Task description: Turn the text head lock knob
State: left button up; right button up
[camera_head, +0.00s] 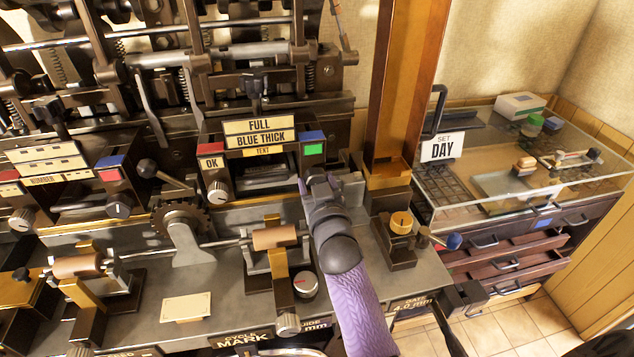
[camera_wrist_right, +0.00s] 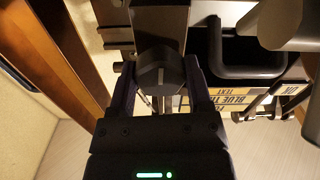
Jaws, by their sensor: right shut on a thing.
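The text head (camera_head: 258,152) carries the labels FULL, BLUE THICK and TEXT, with a red OK tag at its left and blue and green tags at its right. My right gripper (camera_head: 318,184), on the purple arm, is at the head's lower right and hides what is there in the head view. In the right wrist view, my right gripper's fingers (camera_wrist_right: 160,88) are shut on a dark round knob (camera_wrist_right: 158,72) with a pale pointer line, one finger on each side. The head's labels show upside down beside it (camera_wrist_right: 238,97). My left gripper is not in view.
Another head marked NUMBER (camera_head: 55,165) stands at the left. A wooden post (camera_head: 403,90) rises just right of my gripper. A small brass-topped device (camera_head: 400,225) and a glass-topped cabinet (camera_head: 525,205) are farther right.

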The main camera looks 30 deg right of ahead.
jog(key=n, duration=0.5)
jog(key=shift+p, duration=0.3)
jog(key=n, duration=0.6)
jog(key=shift+d+r+n, duration=0.1)
jog(key=shift+n, duration=0.3)
jog(key=n, duration=1.1)
jog(key=shift+p, duration=0.4)
jog(key=o, duration=1.3)
jog(key=shift+s, duration=0.1)
jog(key=v, duration=1)
